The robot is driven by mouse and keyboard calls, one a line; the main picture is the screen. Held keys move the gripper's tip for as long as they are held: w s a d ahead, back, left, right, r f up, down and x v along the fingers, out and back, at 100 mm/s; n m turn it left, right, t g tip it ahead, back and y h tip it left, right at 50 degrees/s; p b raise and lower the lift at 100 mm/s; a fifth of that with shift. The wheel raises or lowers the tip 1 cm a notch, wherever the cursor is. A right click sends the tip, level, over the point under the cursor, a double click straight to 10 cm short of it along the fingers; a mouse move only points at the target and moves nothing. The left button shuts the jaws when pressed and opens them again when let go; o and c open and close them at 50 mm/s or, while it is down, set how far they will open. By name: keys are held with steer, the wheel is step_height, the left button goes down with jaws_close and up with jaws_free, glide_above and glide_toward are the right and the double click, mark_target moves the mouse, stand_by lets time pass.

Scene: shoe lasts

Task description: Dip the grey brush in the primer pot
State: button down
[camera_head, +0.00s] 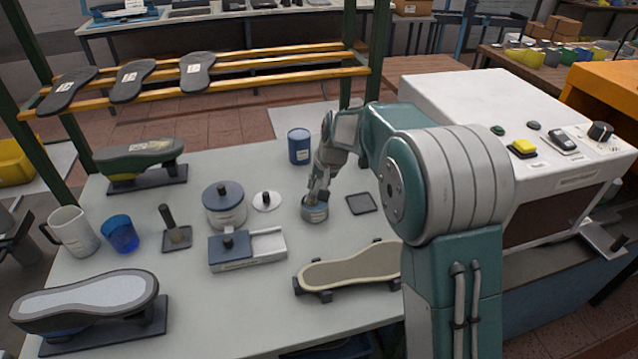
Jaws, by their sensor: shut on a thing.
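My gripper (319,190) points down over a small open pot (314,213) with a grey-blue band, near the middle of the table. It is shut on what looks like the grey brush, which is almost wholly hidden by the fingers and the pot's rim. The held thing's lower end appears to be at or inside the pot's mouth; how deep, I cannot tell. A white lid with a black knob (266,201) lies left of the pot. A bare dark square rest (361,203) lies right of it. Another brush, dark-handled (168,218), stands on a dark rest at the left.
A lidded pot (225,210) and a box with a sliding blue lid (233,252) stand left. A blue can (299,146) stands behind. A shoe last with its sole up (350,267) lies in front. A jug (73,232) and blue cup (121,234) stand far left; a white machine (480,95) stands right.

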steer(key=shift+d+f, duration=0.1)
steer(key=shift+d, duration=0.55)
steer(key=shift+a+f, duration=0.1)
steer(key=shift+a, duration=0.05)
steer(key=shift+a+f, duration=0.15)
steer(key=shift+a, duration=0.15)
steer(key=shift+d, duration=0.1)
steer(key=shift+d+f, duration=0.15)
steer(key=shift+f, duration=0.05)
steer(key=shift+r, duration=3.55)
